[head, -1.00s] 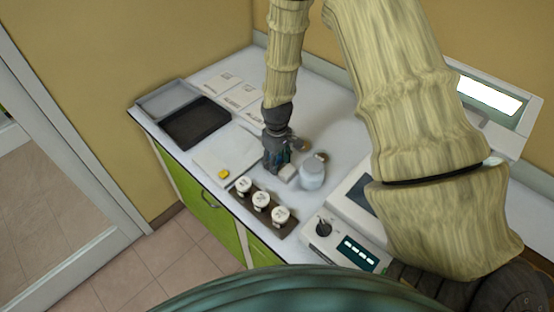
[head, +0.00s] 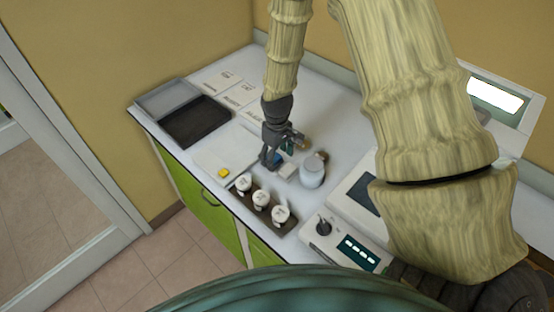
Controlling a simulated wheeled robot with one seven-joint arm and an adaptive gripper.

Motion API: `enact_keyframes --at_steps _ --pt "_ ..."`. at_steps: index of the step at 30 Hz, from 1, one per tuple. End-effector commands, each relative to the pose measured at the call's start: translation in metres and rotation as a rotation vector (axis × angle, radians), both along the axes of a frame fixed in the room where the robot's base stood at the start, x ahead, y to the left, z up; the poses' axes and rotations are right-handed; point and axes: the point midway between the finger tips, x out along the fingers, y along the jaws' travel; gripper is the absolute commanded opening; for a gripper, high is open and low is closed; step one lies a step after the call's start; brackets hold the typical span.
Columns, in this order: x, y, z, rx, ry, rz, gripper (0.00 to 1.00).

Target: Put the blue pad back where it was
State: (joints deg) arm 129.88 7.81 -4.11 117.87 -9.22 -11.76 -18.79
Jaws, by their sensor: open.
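The blue pad (head: 275,160) is a small blue patch low between the fingers of my gripper (head: 271,162), and the fingers partly hide it. My gripper is open and points down at the worktop, just left of a small white block (head: 287,170). I cannot tell whether a finger touches the pad. A yellow pad (head: 223,173) lies on a pale flat board (head: 215,156) to the left of my gripper.
A dark rack (head: 247,205) with three white-capped jars stands in front. A larger jar (head: 312,173) is close right of my gripper, beside instruments (head: 345,243). Dark tray (head: 195,122) and grey tray (head: 166,98) lie at left. Labelled white sheets (head: 240,95) lie behind.

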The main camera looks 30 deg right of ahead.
Motion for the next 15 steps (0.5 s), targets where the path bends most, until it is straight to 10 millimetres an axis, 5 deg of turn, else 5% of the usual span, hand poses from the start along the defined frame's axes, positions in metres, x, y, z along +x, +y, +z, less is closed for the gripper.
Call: enact_keyframes --at_steps 15 --pt "0.000 0.000 0.057 0.000 -0.002 0.000 0.70"
